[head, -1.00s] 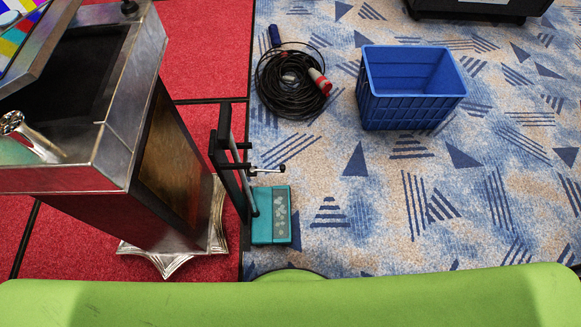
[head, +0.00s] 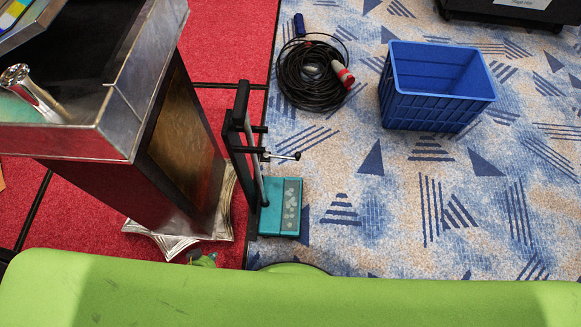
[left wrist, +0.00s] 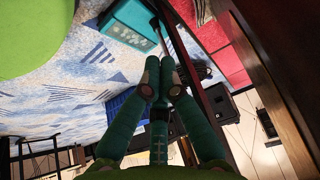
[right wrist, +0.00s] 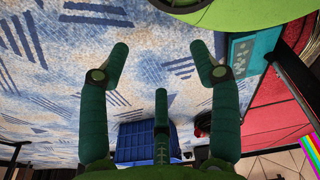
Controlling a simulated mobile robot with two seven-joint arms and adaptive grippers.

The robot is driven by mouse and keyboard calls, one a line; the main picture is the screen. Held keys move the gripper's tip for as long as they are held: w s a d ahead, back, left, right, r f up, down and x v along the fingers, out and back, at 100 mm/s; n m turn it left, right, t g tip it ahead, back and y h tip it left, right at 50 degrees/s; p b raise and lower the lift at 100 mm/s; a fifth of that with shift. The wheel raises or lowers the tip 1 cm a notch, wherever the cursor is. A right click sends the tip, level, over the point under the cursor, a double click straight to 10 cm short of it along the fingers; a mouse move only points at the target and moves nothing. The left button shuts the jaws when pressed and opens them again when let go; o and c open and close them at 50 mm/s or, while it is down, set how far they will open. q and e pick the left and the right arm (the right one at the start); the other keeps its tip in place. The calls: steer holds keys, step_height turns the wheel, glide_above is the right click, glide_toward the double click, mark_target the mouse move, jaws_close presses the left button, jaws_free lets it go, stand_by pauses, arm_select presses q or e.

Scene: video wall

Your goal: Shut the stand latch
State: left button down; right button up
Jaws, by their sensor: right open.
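The stand (head: 241,140) is a dark upright frame on a teal foot box (head: 281,206), beside the lectern. A thin silver bar with dark ends (head: 284,156) juts right from its middle; it looks like the latch, but its exact setting is too small to tell. In the left wrist view the teal box (left wrist: 131,30) and a thin rod (left wrist: 163,38) lie beyond my left gripper (left wrist: 159,66), whose fingertips are together with nothing visible between them. A small part of my left gripper (head: 203,260) shows low in the head view. My right gripper (right wrist: 160,62) is open and empty.
The metal-edged lectern (head: 165,130) stands close left of the stand, its flared foot (head: 180,238) near my left gripper. A black cable coil (head: 310,75) and a blue crate (head: 436,88) lie on the patterned carpet.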

mark_target(298, 158)
arm_select(q)
steer(key=w+d+r+m+t+h+b, duration=0.1)
steer(key=w+d+r+t+h+b, duration=0.15)
steer(key=w+r+b, duration=0.4)
steer(key=w+d+r+m+t+h+b, duration=0.1)
steer(key=w+r+t+h+b, duration=0.2)
steer(key=w, duration=0.7)
steer(key=s+d+r+m+h+b, duration=0.1)
steer(key=d+r+m+h+b, duration=0.3)
steer(key=d+r+h, duration=0.3)
step_height(298, 158, up, 5)
steer(key=shift+s+d+r+m+h+b, duration=0.15)
steer(key=shift+s+d+m+h+b, duration=0.25)
steer(key=shift+d+m, duration=0.45)
arm_select(e)
steer(key=w+a+f+t, duration=0.1)
steer(key=w+f+t, duration=0.2)
steer(key=w+f, duration=0.8)
steer(key=w, duration=0.2)
steer(key=shift+w, duration=0.35)
arm_select(q)
steer(key=shift+a, duration=0.1)
arm_select(e)
steer(key=shift+a+f, duration=0.1)
arm_select(q)
steer(key=x, duration=1.3)
steer(key=shift+w+d, duration=0.3)
steer(key=shift+d, duration=0.15)
arm_select(e)
steer(key=shift+a, duration=0.1)
